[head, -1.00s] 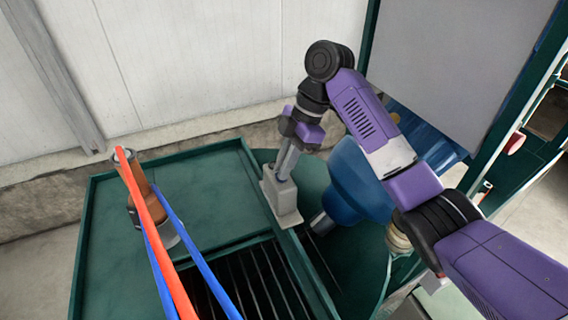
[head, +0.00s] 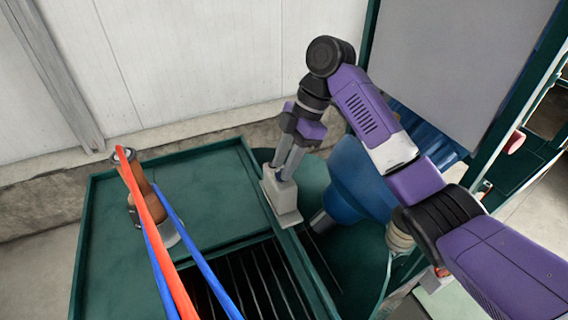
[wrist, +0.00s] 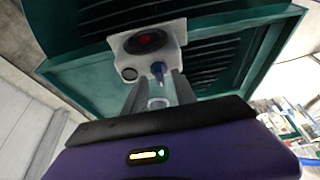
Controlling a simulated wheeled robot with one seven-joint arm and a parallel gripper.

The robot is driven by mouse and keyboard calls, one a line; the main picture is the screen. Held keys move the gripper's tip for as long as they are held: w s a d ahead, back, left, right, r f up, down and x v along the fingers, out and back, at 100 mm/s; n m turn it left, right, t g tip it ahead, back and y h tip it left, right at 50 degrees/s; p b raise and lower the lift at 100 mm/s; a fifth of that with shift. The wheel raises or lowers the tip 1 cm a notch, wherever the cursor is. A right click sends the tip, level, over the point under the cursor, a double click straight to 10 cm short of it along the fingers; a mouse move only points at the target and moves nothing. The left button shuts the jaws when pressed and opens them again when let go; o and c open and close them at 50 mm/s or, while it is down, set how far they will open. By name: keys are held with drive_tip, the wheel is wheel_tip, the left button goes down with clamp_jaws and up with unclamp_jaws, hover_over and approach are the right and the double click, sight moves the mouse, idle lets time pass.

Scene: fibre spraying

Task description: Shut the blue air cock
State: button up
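In the head view my gripper (head: 285,172) points down at the top of the pale box (head: 283,204). The cock is hidden there.
The box stands on the rim of a green bench (head: 110,215) with a dark slatted grate (head: 250,285). A brown spray tool (head: 143,190) with red and blue hoses (head: 208,268) is at left. A blue rounded vessel (head: 355,185) stands close right of the box.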

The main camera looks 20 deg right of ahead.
drive_tip(key=v, duration=0.7)
drive_tip(key=shift+s+d, duration=0.1)
idle(0.4)
